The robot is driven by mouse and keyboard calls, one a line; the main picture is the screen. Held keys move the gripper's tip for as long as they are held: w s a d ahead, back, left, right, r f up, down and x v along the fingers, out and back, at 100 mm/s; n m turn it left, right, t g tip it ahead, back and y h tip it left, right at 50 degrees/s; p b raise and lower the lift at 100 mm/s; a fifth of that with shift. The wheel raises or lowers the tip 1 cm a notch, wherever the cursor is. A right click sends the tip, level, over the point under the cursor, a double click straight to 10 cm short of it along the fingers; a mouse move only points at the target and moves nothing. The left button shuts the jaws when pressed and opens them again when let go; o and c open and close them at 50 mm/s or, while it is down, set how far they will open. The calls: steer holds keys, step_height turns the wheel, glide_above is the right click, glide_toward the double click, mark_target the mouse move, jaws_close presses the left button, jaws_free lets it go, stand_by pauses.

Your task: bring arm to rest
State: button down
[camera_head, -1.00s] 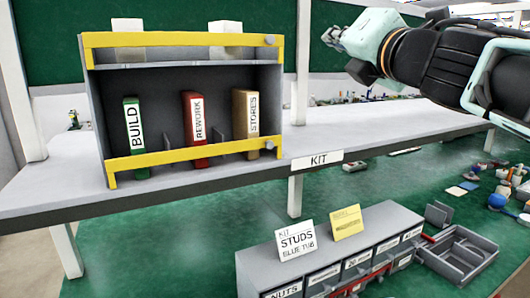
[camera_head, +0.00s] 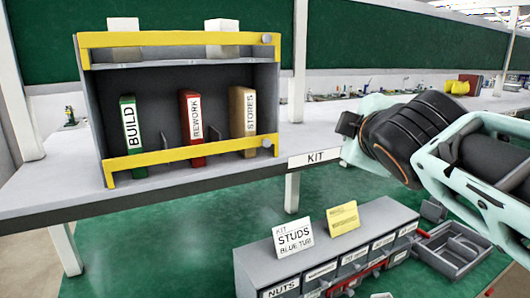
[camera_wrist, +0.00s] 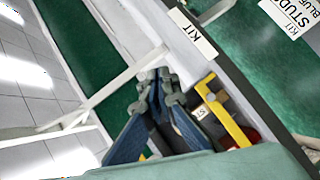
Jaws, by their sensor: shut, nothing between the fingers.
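My arm (camera_head: 425,135), mint and black, reaches in from the right in the head view, in front of the shelf's right part. In the head view my gripper's fingers are hidden. In the wrist view my gripper (camera_wrist: 161,78) shows with its fingertips together and nothing held. It points toward the rack and shelf, seen tilted there, and appears clear of both.
A yellow-barred rack (camera_head: 180,90) holds BUILD (camera_head: 131,135), REWORK (camera_head: 192,128) and STORES (camera_head: 242,120) binders on the grey shelf (camera_head: 50,190). Below stands a grey drawer unit (camera_head: 330,262) with a STUDS card (camera_head: 294,238).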

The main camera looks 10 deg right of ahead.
steer(key=s+a+f+m+g+y+p, duration=0.2)
steer(key=s+a+f+m+g+p, duration=0.1)
steer(key=s+f, duration=0.5)
steer(key=s+a+f+m+g+y+p, duration=0.1)
steer(key=s+a+f+m+g+p, duration=0.2)
steer(key=f, duration=0.7)
steer(key=s+a+m+g, duration=0.2)
steer(key=s+a+m, duration=0.2)
steer(key=a+m, duration=0.1)
steer(key=shift+s+a+g+y, duration=0.2)
steer(key=shift+s+g+y, duration=0.2)
steer(key=shift+r, duration=0.1)
